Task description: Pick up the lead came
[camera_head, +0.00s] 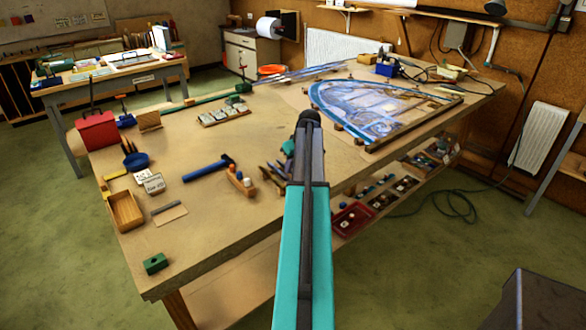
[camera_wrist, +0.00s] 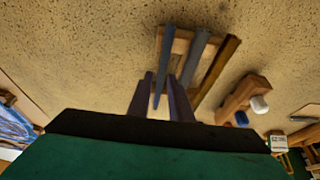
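In the wrist view, several narrow strips lie side by side on a wooden rest: a thin blue-grey one (camera_wrist: 164,65), a wider grey one (camera_wrist: 194,58) and a brown one (camera_wrist: 216,68). I cannot tell for sure which is the lead came. My gripper (camera_wrist: 162,98) has its dark fingers apart, with the thin strip's tip showing between them; contact cannot be told. In the head view, the strips (camera_head: 270,174) lie left of my arm, which partly hides the gripper. Long blue-grey strips (camera_head: 298,73) also lie at the table's back.
A wooden block with white and blue pieces (camera_wrist: 244,98) sits right of the strips. The leaded panel (camera_head: 372,106) lies on the workbench (camera_head: 225,135) to the right. The bench's front middle is clear.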

